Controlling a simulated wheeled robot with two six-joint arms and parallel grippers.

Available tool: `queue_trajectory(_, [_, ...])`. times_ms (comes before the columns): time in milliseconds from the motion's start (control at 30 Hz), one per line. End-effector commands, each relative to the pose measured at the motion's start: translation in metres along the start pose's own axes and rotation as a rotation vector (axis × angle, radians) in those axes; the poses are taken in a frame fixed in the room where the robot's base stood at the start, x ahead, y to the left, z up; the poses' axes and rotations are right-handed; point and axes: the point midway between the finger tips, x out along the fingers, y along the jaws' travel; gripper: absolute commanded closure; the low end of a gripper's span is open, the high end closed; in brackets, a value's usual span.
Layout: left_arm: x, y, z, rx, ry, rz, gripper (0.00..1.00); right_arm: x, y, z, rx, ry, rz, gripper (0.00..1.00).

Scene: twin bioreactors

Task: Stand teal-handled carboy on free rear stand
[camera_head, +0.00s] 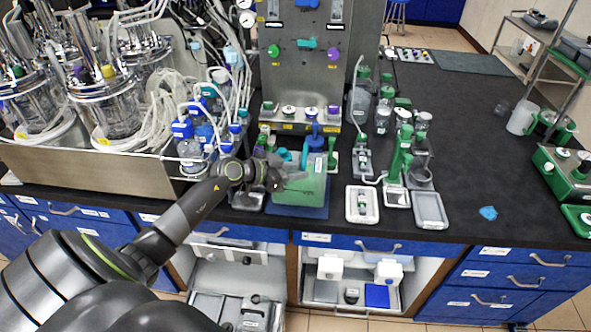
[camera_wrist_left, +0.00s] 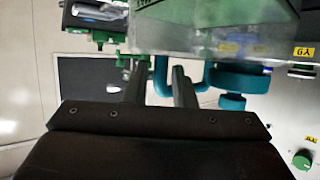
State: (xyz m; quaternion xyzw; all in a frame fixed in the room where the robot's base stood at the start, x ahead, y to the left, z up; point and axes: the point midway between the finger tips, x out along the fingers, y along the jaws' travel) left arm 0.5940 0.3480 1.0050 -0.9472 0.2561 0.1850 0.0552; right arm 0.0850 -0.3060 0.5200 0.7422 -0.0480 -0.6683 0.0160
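The carboy (camera_head: 309,190) is a pale green, see-through box-shaped vessel near the front bench edge, with teal parts on top. In the left wrist view its teal handle (camera_wrist_left: 163,84) is a U-shaped bar, and a round teal cap (camera_wrist_left: 241,84) is beside it. My left gripper (camera_head: 282,181) is at the carboy's left side and overlaps it. In the left wrist view the two fingers of my left gripper (camera_wrist_left: 159,92) are apart, with part of the handle showing between and behind them; contact is unclear. I cannot make out a free rear stand. My right gripper is not in view.
A blue mat (camera_head: 318,212) lies under the carboy. A steel panel (camera_head: 303,80) with knobs stands behind it. Blue-capped bottles and tubing crowd the left. A white tray (camera_head: 352,214) and a grey tray (camera_head: 430,209) lie to the right. The bench (camera_head: 470,170) farther right is mostly clear.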

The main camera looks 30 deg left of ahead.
Motion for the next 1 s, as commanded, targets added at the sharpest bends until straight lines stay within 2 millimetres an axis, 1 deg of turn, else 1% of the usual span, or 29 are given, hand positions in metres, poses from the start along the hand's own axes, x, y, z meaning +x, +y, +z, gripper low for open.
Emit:
queue_trajectory(33, [0.000,0.000,0.000,0.000,0.000,0.000,0.70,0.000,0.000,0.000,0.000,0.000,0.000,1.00])
queue_trajectory(67, [0.000,0.000,0.000,0.000,0.000,0.000,0.66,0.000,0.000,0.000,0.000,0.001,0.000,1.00])
queue_trajectory(367, [0.000,0.000,-0.001,0.001,0.000,0.000,0.66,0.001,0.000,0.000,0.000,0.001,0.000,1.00])
queue_trajectory(467, [-0.007,-0.001,-0.001,0.003,-0.001,-0.001,0.66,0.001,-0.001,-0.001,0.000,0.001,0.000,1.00])
queue_trajectory(567, [-0.020,-0.001,0.000,0.006,-0.004,-0.002,0.66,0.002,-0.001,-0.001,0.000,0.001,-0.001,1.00])
queue_trajectory(800, [-0.063,-0.001,0.001,0.005,-0.005,-0.002,0.66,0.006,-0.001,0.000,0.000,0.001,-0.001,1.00])
queue_trajectory(1000, [-0.093,0.000,0.001,0.004,-0.005,-0.001,0.66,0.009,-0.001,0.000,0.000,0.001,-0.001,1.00])
